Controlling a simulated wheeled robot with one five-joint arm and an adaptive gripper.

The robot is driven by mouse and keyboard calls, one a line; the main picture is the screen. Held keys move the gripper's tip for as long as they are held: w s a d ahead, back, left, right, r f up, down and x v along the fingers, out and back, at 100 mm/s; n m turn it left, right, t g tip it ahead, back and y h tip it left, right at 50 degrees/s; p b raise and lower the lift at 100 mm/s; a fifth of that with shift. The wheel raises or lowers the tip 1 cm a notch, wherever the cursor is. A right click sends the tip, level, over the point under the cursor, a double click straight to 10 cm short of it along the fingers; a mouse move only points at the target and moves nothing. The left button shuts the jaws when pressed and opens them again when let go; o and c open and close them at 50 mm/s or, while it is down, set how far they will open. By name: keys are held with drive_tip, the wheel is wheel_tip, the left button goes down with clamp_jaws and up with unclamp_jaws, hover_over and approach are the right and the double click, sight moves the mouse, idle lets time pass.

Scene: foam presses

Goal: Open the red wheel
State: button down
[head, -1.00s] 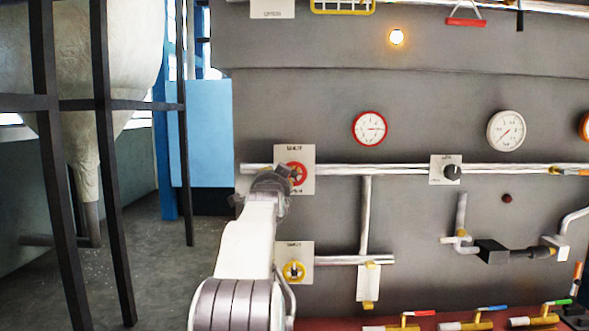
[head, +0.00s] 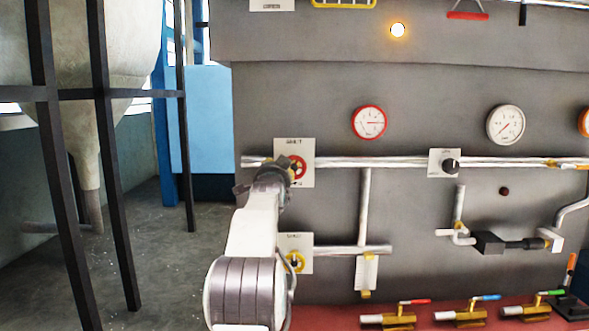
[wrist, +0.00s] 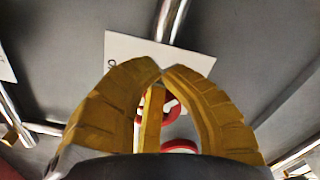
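The red wheel (head: 299,167) is mounted on a white plate (head: 307,147) at the left end of the upper pipe. My gripper (head: 284,172) is at the wheel's left side in the head view and covers part of it. In the wrist view, the yellow fingers (wrist: 161,68) curve together with their tips almost touching. Parts of the red wheel (wrist: 172,108) show between and behind the fingers, in front of the white plate (wrist: 120,47). The fingers hide the rest. I cannot tell whether they hold the rim.
A black knob (head: 451,166) is to the right on the upper pipe. Several coloured-handle valves (head: 465,313) line the red ledge. Dark posts (head: 114,190) stand at the left.

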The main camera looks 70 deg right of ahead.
drive_tip(key=shift+w+a, duration=0.15)
drive_tip(key=shift+w, duration=0.15)
drive_tip(key=b+v, duration=0.5)
drive_tip(key=b, duration=0.1)
drive_tip(key=shift+s+a+f, duration=0.1)
drive_tip(key=shift+a, duration=0.2)
drive_tip(key=c, duration=2)
unclamp_jaws()
